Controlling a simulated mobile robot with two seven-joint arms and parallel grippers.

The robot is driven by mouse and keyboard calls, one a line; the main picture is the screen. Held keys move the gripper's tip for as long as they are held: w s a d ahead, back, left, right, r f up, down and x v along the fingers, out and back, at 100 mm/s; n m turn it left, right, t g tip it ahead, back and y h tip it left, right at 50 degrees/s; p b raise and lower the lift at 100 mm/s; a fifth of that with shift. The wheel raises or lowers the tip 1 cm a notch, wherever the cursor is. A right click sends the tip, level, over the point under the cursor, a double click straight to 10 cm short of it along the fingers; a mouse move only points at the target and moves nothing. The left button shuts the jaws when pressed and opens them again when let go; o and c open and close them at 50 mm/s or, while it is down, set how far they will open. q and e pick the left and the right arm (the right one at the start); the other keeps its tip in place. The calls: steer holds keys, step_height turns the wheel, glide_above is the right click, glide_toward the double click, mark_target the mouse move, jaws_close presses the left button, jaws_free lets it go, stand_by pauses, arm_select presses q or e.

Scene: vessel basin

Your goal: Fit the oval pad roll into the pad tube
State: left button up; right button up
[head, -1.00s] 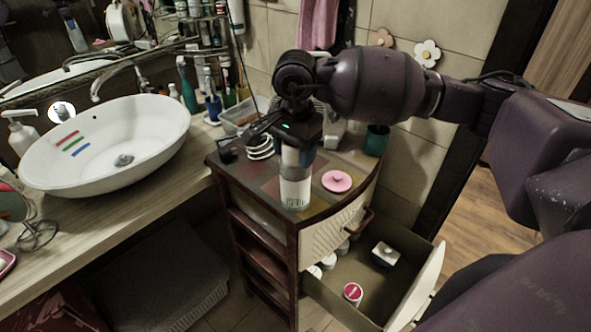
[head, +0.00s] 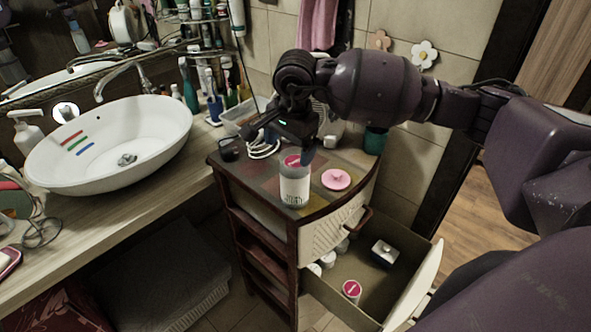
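The pad tube (head: 294,188), a pale cylinder with dark print, stands upright on the cabinet top. A red, round end (head: 292,160) shows at its mouth; it looks like the top of the pad roll, whose body is hidden inside. My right gripper (head: 307,156) points down just above and behind the tube. One finger shows beside the red end and no longer clasps the roll; the other is hard to make out. A pink lid with a knob (head: 336,180) lies right of the tube. My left gripper is out of view.
The cabinet's drawer (head: 400,292) is open, holding a red-topped container (head: 352,290), a white box (head: 384,252) and several white pieces. A basin (head: 110,145) stands on the counter at left. A coiled white cable (head: 262,148) and a dark green cup (head: 375,140) are behind the tube.

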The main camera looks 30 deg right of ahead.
mark_target(295, 175)
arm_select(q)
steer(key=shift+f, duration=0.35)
arm_select(e)
steer(key=shift+g, duration=0.7)
steer(key=f, duration=0.2)
steer(key=s+f, duration=0.1)
steer(key=f, duration=0.1)
steer(key=s+f, duration=0.1)
steer(key=f, duration=0.1)
steer(key=shift+s+f, duration=0.25)
steer(key=shift+f, duration=0.05)
steer(key=r, duration=0.2)
steer(key=w+r, duration=0.1)
steer(key=r, duration=0.1)
steer(key=w+r+b, duration=0.1)
steer(key=r, duration=0.2)
steer(key=shift+d, duration=0.2)
steer(key=r, duration=0.4)
steer(key=shift+s+r, duration=0.1)
steer(key=shift+s, duration=0.2)
steer(key=shift+w+r, duration=0.1)
steer(key=shift+r, duration=0.3)
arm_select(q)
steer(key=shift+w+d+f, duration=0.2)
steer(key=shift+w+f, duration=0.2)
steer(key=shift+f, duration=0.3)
arm_select(e)
steer(key=shift+r, duration=0.1)
